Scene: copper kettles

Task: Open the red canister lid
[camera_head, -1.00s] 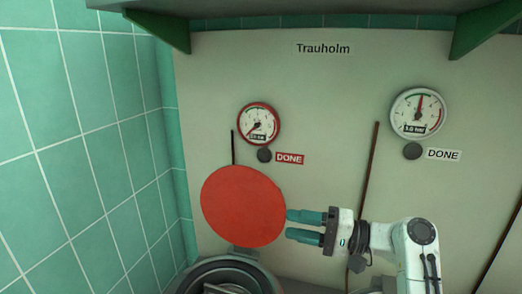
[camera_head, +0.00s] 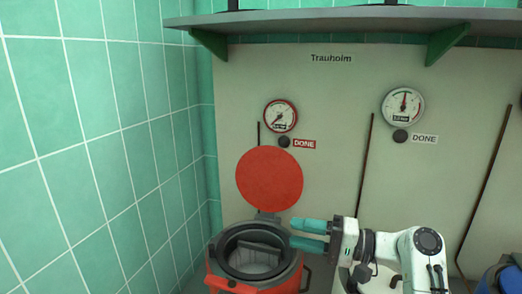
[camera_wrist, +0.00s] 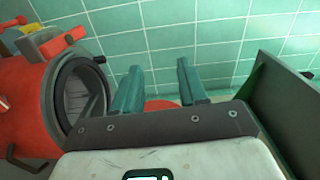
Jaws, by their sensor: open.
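The round red lid (camera_head: 269,178) stands raised behind the canister in the head view, its flat face toward me. The red canister (camera_head: 282,280) is below it with its dark-rimmed mouth uncovered and its grey inside showing. My gripper (camera_head: 293,234) is open and empty, with its two teal fingers pointing left at the canister's right rim, below the lid. In the wrist view the fingers (camera_wrist: 158,80) are spread apart. The canister (camera_wrist: 25,105) lies left of them there, and a small red strip of the lid (camera_wrist: 160,104) shows between them.
A shelf (camera_head: 350,18) on green brackets hangs above. A red-rimmed gauge (camera_head: 280,116) and a white-rimmed gauge (camera_head: 403,106) are on the back panel. A teal tiled wall (camera_head: 100,150) closes off the left. A blue object (camera_head: 500,280) is at the lower right.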

